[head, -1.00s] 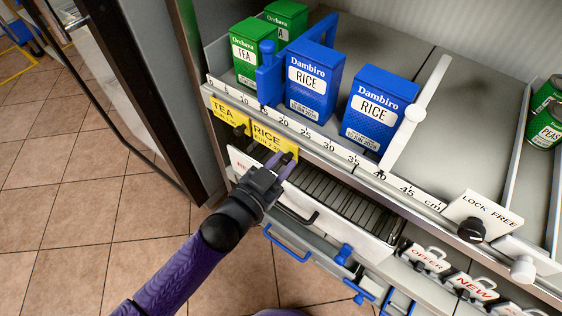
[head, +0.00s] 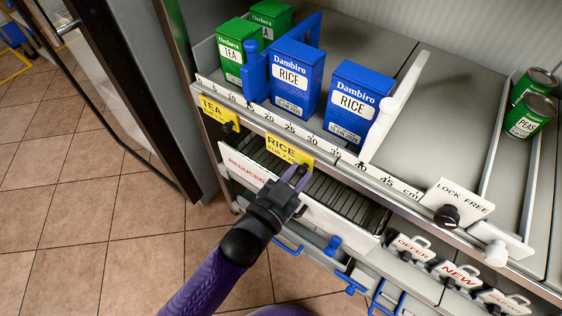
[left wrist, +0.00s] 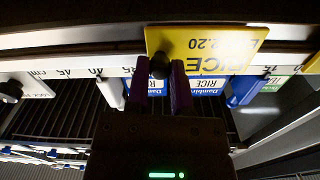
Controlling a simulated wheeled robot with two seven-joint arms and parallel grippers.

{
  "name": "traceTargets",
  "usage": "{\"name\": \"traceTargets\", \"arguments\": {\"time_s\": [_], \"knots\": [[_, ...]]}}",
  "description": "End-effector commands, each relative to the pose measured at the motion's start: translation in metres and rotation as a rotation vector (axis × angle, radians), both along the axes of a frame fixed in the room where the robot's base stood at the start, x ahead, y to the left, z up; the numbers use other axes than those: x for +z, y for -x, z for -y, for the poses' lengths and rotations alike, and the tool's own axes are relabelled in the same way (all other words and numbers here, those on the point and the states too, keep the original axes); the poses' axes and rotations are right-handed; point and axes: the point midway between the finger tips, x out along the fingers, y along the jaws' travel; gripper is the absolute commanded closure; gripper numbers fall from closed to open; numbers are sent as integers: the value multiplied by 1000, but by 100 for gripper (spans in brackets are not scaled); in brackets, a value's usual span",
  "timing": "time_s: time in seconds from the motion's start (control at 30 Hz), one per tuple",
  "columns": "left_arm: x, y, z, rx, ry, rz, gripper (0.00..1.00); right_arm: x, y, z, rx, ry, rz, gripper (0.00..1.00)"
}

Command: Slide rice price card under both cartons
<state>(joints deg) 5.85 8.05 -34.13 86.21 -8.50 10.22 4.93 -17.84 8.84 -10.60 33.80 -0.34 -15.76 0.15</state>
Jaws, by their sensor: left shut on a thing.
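The yellow rice price card (head: 289,151) hangs on the shelf's front rail, below about the 20 to 30 marks of the ruler strip (head: 300,134). Two blue rice cartons stand upright above: the left one (head: 296,82) and the right one (head: 350,105), with a gap between. The card lies below the left carton and the gap, left of the right carton. My left gripper (head: 297,177) is shut on the card's black knob. In the left wrist view the card (left wrist: 210,48) appears upside down, with the knob (left wrist: 160,66) between my fingers. My right gripper is not in view.
A yellow tea card (head: 219,113) with a black knob hangs left on the rail. A blue divider (head: 256,72) separates green tea cartons (head: 236,50) from the rice. A white divider (head: 395,105) stands right of the rice. A LOCK FREE plate (head: 459,198) with a black knob is further right.

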Motion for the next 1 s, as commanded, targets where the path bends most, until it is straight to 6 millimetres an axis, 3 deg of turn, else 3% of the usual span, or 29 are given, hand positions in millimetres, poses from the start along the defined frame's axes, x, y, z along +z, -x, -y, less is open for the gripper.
{"name": "traceTargets", "arguments": {"time_s": [0.13, 0.43, 0.47, 0.63, 1.0], "knots": [[0, 10, 13, 2, -1, -4, 100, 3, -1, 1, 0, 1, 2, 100], [-1, 12, 15, 2, -2, -3, 100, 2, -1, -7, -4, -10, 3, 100], [-1, 12, 15, 2, -2, -3, 70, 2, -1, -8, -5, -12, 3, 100], [-1, 11, 15, 1, -2, -2, 36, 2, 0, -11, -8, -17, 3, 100], [2, 20, 8, 1, -2, -1, 36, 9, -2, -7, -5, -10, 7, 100]]}}
